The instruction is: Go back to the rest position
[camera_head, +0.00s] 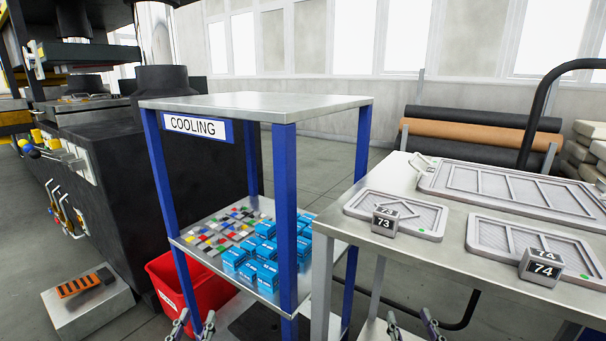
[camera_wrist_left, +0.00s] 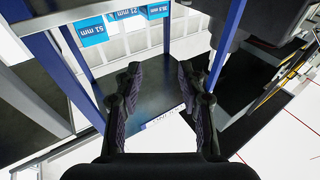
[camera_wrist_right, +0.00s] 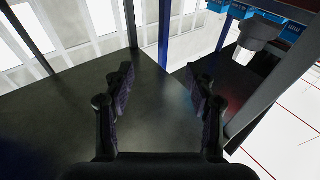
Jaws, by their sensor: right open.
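My left gripper (camera_head: 193,324) shows only by its fingertips at the bottom edge of the head view, in front of the cooling rack. In the left wrist view it (camera_wrist_left: 160,88) is open, with nothing between its fingers. My right gripper (camera_head: 412,324) shows by its fingertips at the bottom edge of the head view, in front of the metal table (camera_head: 345,245). In the right wrist view it (camera_wrist_right: 160,92) is open and empty. The rest of both arms is outside the head view.
The blue-posted cooling rack (camera_head: 285,200) holds blue boxes (camera_head: 262,250) and small coloured pieces. A red bin (camera_head: 205,290) stands beside it. Grey plates (camera_head: 510,190) and number blocks 73 (camera_head: 385,222) and 74 (camera_head: 541,268) lie on the table. A dark machine (camera_head: 120,160) stands left.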

